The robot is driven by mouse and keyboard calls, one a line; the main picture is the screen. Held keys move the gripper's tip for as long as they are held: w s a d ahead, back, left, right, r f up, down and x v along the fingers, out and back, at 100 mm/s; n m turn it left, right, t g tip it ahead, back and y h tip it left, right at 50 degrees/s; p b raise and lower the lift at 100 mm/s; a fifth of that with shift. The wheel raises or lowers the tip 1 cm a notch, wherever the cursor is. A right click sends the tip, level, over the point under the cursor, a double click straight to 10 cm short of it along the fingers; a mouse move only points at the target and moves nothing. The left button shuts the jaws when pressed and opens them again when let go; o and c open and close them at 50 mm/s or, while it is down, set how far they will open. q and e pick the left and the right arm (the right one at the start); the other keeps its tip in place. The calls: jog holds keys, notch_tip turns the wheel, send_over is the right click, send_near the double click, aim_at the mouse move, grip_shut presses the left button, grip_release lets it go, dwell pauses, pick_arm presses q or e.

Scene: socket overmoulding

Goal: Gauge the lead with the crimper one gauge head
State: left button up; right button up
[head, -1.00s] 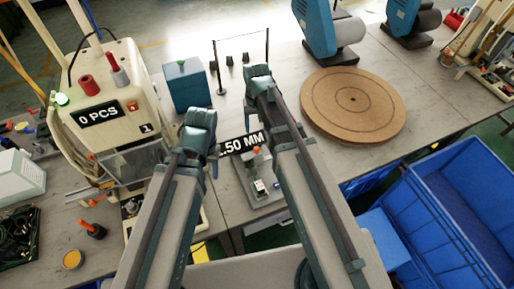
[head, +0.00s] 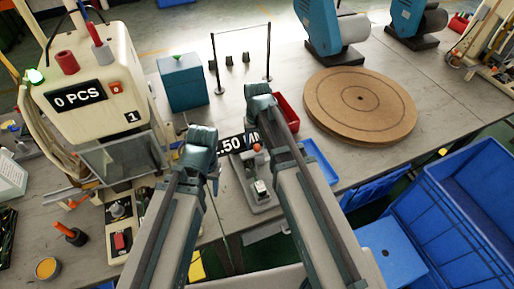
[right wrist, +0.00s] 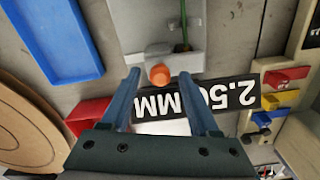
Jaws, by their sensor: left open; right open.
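A small grey gauge stand (head: 262,203) with an orange knob (head: 257,148) and a black display reading about 2.50 MM (head: 229,146) stands between my arms. The right wrist view shows the display upside down (right wrist: 215,97) and the orange knob (right wrist: 160,75) on the stand (right wrist: 140,30). My right gripper (right wrist: 159,77) is open, its fingers either side of the knob in that picture; contact cannot be told. My left gripper (head: 214,183) is open, mostly hidden by its wrist, left of the stand. Crimper one (head: 105,55) reads 0 PCS.
A red bin (head: 287,112) and blue tray (head: 320,160) lie right of my right gripper. A round brown disc (head: 335,110) lies further right. A teal box (head: 183,85) stands behind. Blue crates (head: 465,200) stand off the table at right. A black-and-orange tool (head: 70,234) stands front left.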

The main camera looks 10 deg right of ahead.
jog(key=shift+c, duration=0.3)
grip_shut()
jog(key=shift+d, duration=0.1)
dwell(1.1)
